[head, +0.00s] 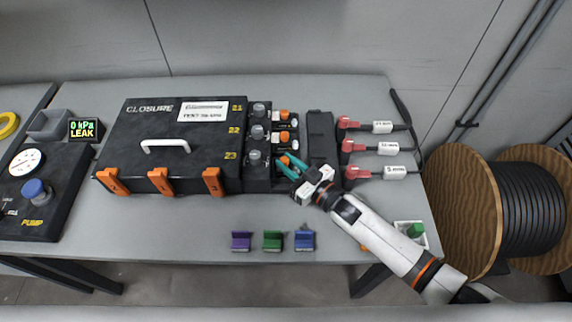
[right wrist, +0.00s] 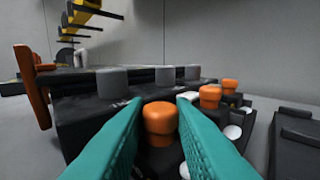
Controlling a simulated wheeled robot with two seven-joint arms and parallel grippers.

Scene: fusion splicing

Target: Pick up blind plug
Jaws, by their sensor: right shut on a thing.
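My right gripper (head: 291,166) reaches in from the lower right over the ports at the right end of the black closure box (head: 185,125). Its teal fingers are shut on an orange blind plug (right wrist: 160,124), seen between the fingertips in the right wrist view. This plug is the nearest of the row and appears still at its port. Two more orange plugs, the middle one (head: 284,136) and the far one (head: 284,114), sit in the ports behind it. My left gripper is not in view.
Grey knobs (head: 258,132) stand left of the plugs. Red-ended cables with white labels (head: 382,127) lie to the right. Purple (head: 241,241), green (head: 272,241) and blue (head: 304,240) blocks sit at the front. A white tray (head: 424,240) holds a green piece. A cable reel (head: 530,210) stands at right.

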